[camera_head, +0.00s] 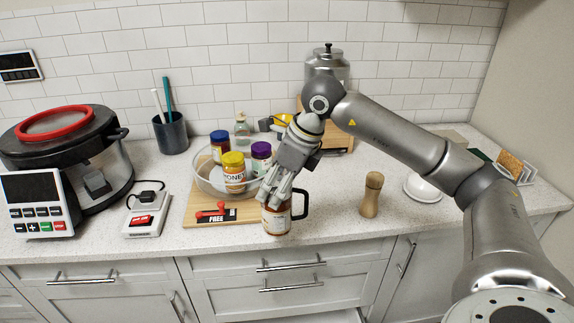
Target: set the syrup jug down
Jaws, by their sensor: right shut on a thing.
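The syrup jug (277,220) is an amber jug with a pale label and a black handle on its right side. It looks upright at the front of the counter, right of the wooden board. My right gripper (270,197) comes down from above and is shut on the jug at its top, which the fingers hide. I cannot tell whether the jug's base touches the counter (335,215). My left gripper is not in view.
A wooden board (198,216) holds a glass bowl (208,182) with several jars, including a honey jar (234,172). A wooden mill (371,195) stands to the right, with a white bowl (421,188) beyond it. Clear counter lies between jug and mill.

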